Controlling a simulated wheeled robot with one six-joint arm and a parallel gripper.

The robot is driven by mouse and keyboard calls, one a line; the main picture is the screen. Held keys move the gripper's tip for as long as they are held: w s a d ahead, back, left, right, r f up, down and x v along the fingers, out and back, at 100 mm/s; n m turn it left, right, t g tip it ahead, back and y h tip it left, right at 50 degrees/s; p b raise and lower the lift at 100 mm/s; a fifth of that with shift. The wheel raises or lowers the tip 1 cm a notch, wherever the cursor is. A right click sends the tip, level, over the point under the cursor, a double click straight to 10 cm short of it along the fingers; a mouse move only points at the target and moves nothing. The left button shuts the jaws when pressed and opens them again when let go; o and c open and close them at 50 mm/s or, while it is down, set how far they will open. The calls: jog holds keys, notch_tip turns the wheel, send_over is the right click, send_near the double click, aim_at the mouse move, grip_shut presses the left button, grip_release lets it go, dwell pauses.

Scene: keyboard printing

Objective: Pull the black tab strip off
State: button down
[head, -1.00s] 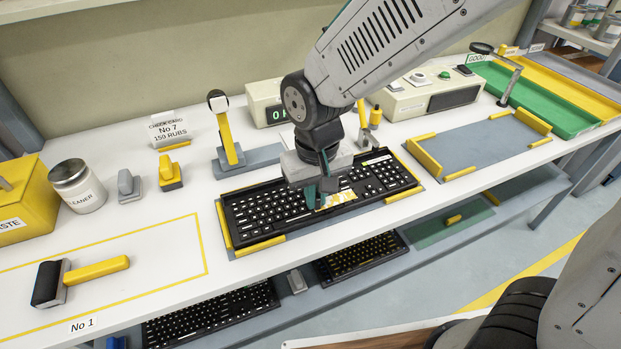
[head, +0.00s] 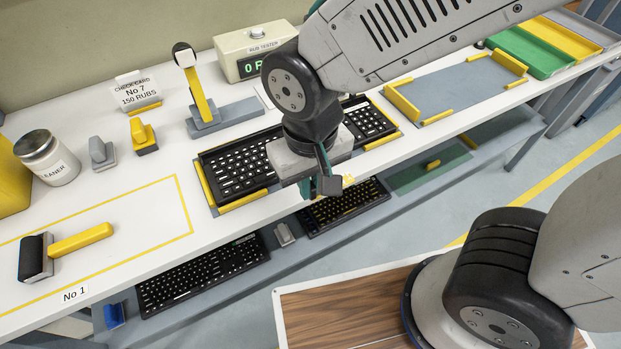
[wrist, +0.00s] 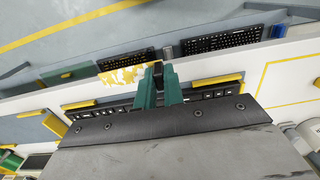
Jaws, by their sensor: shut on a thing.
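The keyboard (head: 235,168) lies in the grey holder with yellow corner guides on the bench. My arm covers its middle. My gripper (head: 320,187) is in front of the keyboard, near the bench's front edge. In the wrist view its green fingers (wrist: 158,75) are shut, with a small dark piece, the black tab strip (wrist: 158,68), between their tips. A yellow-and-white patterned film (wrist: 126,75) shows beside the fingers there, apparently hanging from the grip. In the head view only a small yellow bit of the film (head: 348,180) shows.
More keyboards (head: 200,273) lie on the lower shelf. An empty grey holder (head: 455,90) is to the right, with green (head: 530,50) and yellow trays beyond.

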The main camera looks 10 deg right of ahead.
jog(key=shift+r, duration=0.1)
notch_tip(320, 180, up, 9)
jog(key=d, duration=0.2)
jog(key=shift+w, duration=0.25)
jog(key=shift+w, duration=0.1)
dwell(0.4)
